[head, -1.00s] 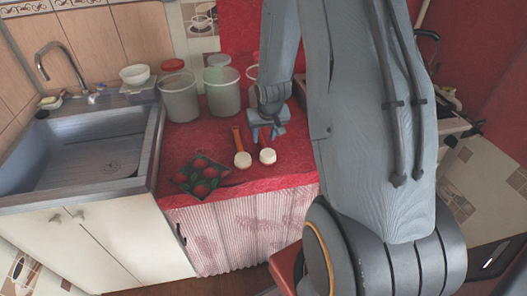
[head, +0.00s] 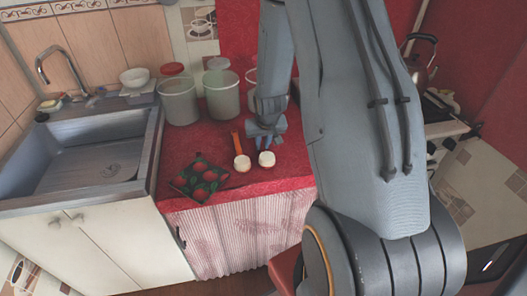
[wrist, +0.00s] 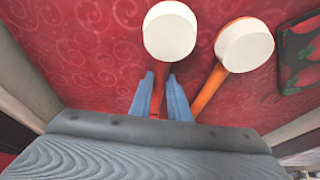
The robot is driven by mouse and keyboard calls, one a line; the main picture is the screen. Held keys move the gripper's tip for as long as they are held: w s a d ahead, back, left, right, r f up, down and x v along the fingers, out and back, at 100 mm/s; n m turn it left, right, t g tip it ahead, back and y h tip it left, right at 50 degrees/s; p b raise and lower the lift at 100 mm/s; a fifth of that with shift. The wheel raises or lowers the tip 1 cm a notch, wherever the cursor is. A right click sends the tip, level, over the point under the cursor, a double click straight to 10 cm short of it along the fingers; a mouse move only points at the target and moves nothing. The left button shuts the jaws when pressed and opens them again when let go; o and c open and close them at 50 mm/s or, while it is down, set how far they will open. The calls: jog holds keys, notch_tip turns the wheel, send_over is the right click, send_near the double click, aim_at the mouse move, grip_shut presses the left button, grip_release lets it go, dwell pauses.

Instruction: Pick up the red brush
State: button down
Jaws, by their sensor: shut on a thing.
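The red brush (head: 266,159) lies on the red counter, with its round white head toward the counter's front. In the wrist view the red brush (wrist: 169,32) shows its white head just beyond the fingertips and its red handle between the two blue fingers. My gripper (head: 264,146) is down at counter height and shut on that handle; the fingers of my gripper (wrist: 161,78) also show in the wrist view. Most of the handle is hidden by the fingers and the gripper body. Whether the brush is clear of the cloth I cannot tell.
A similar brush with an orange handle (head: 237,143) lies close beside it, on the left in the head view. A dark patterned square with red fruit (head: 198,177) lies at the front left. Clear canisters (head: 179,102) stand behind. The sink (head: 85,160) is at the left.

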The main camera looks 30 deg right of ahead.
aim_at(263, 146)
notch_tip(263, 146, up, 8)
jog(key=p, duration=0.5)
jog(key=shift+r, duration=0.25)
jog(key=shift+r+p, duration=0.75)
jog(key=shift+p, duration=0.4)
